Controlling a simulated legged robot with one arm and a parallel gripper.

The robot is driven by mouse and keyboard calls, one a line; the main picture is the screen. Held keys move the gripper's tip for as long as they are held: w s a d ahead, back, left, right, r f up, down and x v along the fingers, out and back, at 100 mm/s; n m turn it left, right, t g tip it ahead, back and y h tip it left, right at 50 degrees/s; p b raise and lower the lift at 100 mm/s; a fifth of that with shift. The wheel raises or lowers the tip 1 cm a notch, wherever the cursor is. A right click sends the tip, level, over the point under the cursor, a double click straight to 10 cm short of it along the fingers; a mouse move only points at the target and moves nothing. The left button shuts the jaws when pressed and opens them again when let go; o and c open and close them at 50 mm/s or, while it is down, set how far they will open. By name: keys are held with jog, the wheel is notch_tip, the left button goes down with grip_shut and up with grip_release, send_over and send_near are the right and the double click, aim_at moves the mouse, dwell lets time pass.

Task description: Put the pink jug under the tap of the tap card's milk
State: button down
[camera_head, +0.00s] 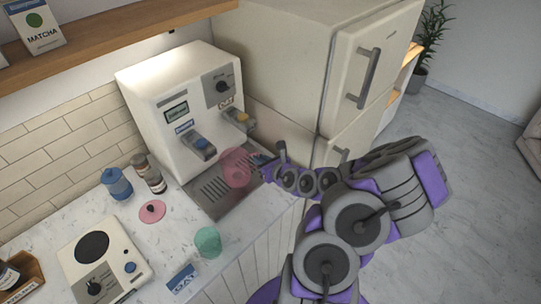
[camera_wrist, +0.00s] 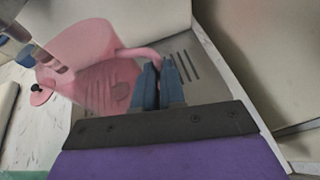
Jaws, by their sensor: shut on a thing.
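My gripper (camera_head: 263,161) is shut on the jug's handle from the right. In the wrist view the gripper (camera_wrist: 160,88) closes around the handle of the jug (camera_wrist: 92,62), and tap parts show at the upper left. I cannot tell whether the jug touches the tray. A blue-and-white card (camera_head: 182,280) on the counter seems to read OAT.
A green cup (camera_head: 208,242) stands at the counter's front edge. A pink lid (camera_head: 152,211), a blue jar (camera_head: 117,183) and brown bottles (camera_head: 155,180) are left of the tray. A scale-like device (camera_head: 99,258) is at lower left. A fridge (camera_head: 290,60) stands right of the dispenser.

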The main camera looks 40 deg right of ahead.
jog(key=w+d+f+b, duration=0.1)
jog(key=d, duration=0.2)
jog(key=w+d+f, duration=0.1)
jog(key=w+d, duration=0.1)
jog(key=d, duration=0.1)
jog(key=w+d+f+b, duration=0.1)
jog(key=w+d+f, duration=0.1)
jog(key=d, duration=0.1)
jog(key=shift+w+d+b, duration=0.2)
jog(key=shift+d+b, duration=0.05)
jog(key=shift+b, duration=0.1)
jog(key=shift+a+f, duration=0.3)
jog(key=shift+d, duration=0.15)
